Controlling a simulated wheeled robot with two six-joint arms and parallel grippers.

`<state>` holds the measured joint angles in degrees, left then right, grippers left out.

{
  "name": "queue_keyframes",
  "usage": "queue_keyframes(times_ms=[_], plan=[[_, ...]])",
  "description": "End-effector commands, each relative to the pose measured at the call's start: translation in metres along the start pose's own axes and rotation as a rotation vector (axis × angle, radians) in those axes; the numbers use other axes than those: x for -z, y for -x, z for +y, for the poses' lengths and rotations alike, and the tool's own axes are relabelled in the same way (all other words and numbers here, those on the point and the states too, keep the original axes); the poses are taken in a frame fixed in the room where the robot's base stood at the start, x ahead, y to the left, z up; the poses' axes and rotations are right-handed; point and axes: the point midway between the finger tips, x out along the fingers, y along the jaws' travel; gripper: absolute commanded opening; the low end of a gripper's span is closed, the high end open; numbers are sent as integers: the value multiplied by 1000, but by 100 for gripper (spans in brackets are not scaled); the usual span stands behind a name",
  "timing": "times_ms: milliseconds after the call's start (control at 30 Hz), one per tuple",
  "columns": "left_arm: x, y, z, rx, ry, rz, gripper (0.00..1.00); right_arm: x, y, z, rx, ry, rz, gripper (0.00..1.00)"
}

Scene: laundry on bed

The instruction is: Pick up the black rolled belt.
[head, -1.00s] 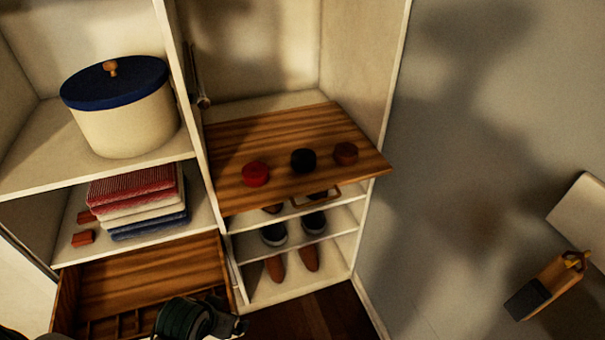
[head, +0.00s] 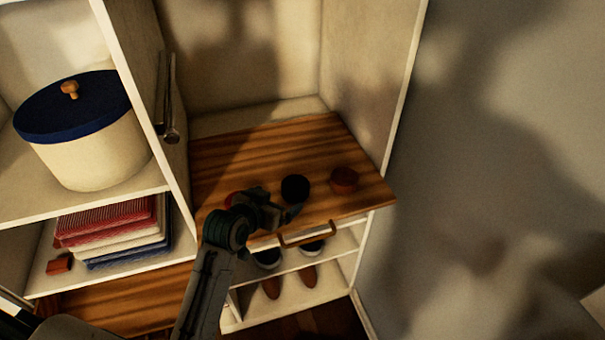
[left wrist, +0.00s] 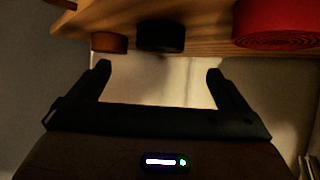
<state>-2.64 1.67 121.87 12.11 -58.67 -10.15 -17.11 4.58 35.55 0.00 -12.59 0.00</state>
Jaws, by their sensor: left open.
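The black rolled belt (head: 295,188) lies on the wooden pull-out shelf (head: 225,158), between a red rolled belt (head: 234,198) and a brown rolled belt (head: 344,180). My left gripper (head: 285,212) is in front of the black belt near the shelf's front edge and partly hides the red belt. In the left wrist view, my left gripper (left wrist: 158,72) is open and empty. The black belt (left wrist: 161,36) is beyond the fingertips, between them sideways, and not touched. The brown belt (left wrist: 109,42) and the red belt (left wrist: 278,24) flank it. My right gripper is out of view.
Shoes (head: 270,287) stand on low shelves under the wooden shelf, which has a handle (head: 307,235) at its front. Folded clothes (head: 115,232) and a lidded round box (head: 85,135) fill the left compartments. A divider with a metal rod (head: 170,100) stands left.

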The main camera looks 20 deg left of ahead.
Motion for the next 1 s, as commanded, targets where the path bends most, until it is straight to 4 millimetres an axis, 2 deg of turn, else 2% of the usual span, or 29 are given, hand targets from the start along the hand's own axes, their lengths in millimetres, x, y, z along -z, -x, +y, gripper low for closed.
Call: queue_keyframes(times_ms=[300,500,633,800,1000], plan=[[3,-42,0,-1,1,0,98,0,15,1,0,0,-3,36],[2,-56,0,-1,0,1,98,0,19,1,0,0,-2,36],[7,-64,-1,-1,1,0,98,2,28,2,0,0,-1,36],[11,-85,-3,0,0,0,98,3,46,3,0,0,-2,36],[8,-105,-2,0,0,1,98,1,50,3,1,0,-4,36]])
